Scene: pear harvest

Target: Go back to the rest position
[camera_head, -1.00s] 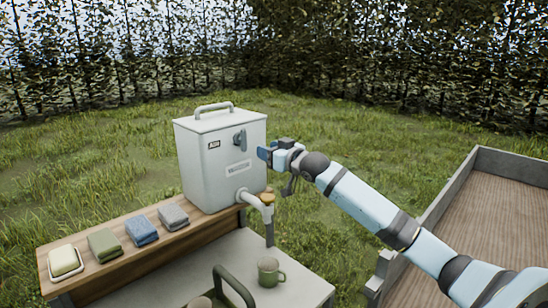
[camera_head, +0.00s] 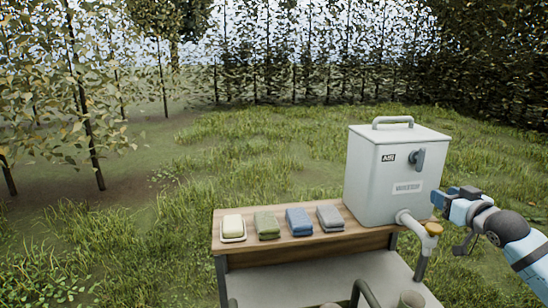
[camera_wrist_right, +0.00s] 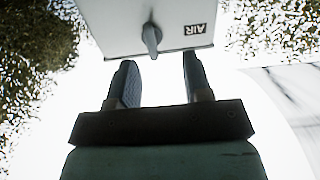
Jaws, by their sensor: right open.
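My right gripper (camera_head: 440,196) comes in from the right in the head view, beside the front right side of the white box-shaped dispenser (camera_head: 365,168). In the right wrist view its two fingers (camera_wrist_right: 158,85) stand apart with nothing between them. The box's face with its lever (camera_wrist_right: 151,38) and AIR label shows beyond the fingertips. In the head view the lever (camera_head: 419,160) is on the box's front, apart from the gripper. My left gripper does not show.
A tap (camera_head: 420,228) sticks out below the box. A mug (camera_head: 411,299) stands below. Grass (camera_head: 120,220) is open on the left.

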